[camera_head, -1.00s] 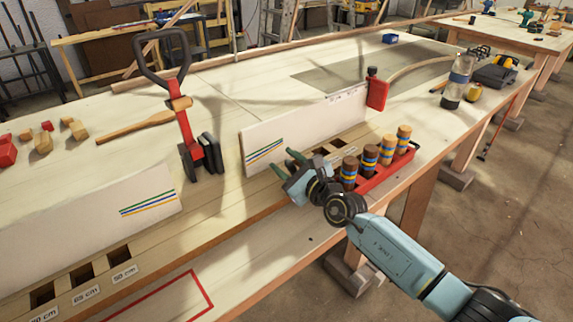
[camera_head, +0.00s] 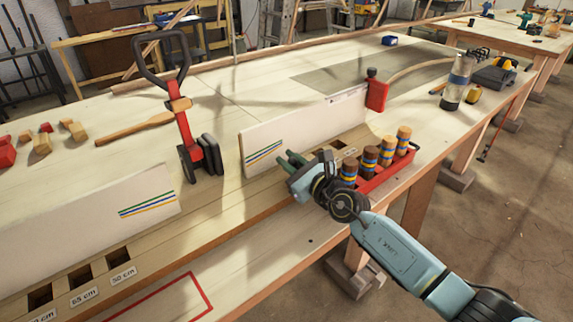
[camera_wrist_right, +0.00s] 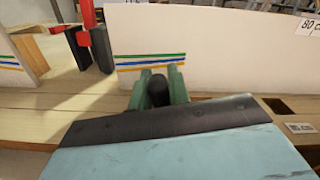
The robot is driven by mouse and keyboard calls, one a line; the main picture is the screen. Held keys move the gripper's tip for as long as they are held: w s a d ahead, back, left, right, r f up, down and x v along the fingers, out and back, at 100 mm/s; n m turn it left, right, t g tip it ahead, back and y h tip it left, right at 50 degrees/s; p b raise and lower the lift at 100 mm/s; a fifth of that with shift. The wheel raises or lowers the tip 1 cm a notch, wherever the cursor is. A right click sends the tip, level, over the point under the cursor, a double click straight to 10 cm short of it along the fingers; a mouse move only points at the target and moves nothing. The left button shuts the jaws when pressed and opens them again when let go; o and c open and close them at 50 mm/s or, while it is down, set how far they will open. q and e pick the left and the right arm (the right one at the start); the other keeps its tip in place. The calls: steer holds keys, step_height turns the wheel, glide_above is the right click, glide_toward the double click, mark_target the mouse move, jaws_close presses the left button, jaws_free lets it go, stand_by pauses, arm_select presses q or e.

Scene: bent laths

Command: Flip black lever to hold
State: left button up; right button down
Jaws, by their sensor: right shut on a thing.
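A red clamp (camera_head: 186,122) with a large black loop handle (camera_head: 139,61) stands upright on the bench, left of centre. Black pads (camera_head: 211,154) sit at its right side. In the right wrist view the clamp's red post (camera_wrist_right: 88,14) shows at the upper left. My right gripper (camera_head: 287,159) is to the right of the clamp and apart from it, in front of the white board. Its green fingers are shut on a dark round thing (camera_wrist_right: 159,92), seen between them in the right wrist view. What that thing is cannot be told. My left gripper is not in view.
A white board (camera_head: 285,132) with coloured stripes stands behind my right gripper. A red tray (camera_head: 385,176) of striped pegs is close on its right. Slots with cm labels (camera_head: 123,275) line the front left.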

steer(key=m, duration=0.1)
steer(key=w+d+m, duration=0.1)
steer(key=m, duration=0.1)
steer(key=shift+d, duration=0.25)
steer(key=shift+w+d+m, duration=0.1)
steer(key=shift+m, duration=0.3)
steer(key=c, duration=1.3)
jaws_free()
steer(key=shift+c, duration=0.2)
steer(key=shift+s+d, duration=0.3)
steer(key=shift+s, duration=0.05)
steer(key=p+v, duration=0.2)
steer(key=v, duration=0.9)
steer(key=shift+s+p, duration=0.15)
steer(key=shift+p, duration=0.15)
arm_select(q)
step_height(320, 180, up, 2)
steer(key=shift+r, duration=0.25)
arm_select(e)
steer(key=shift+s+d, duration=0.4)
steer(key=shift+s, duration=0.1)
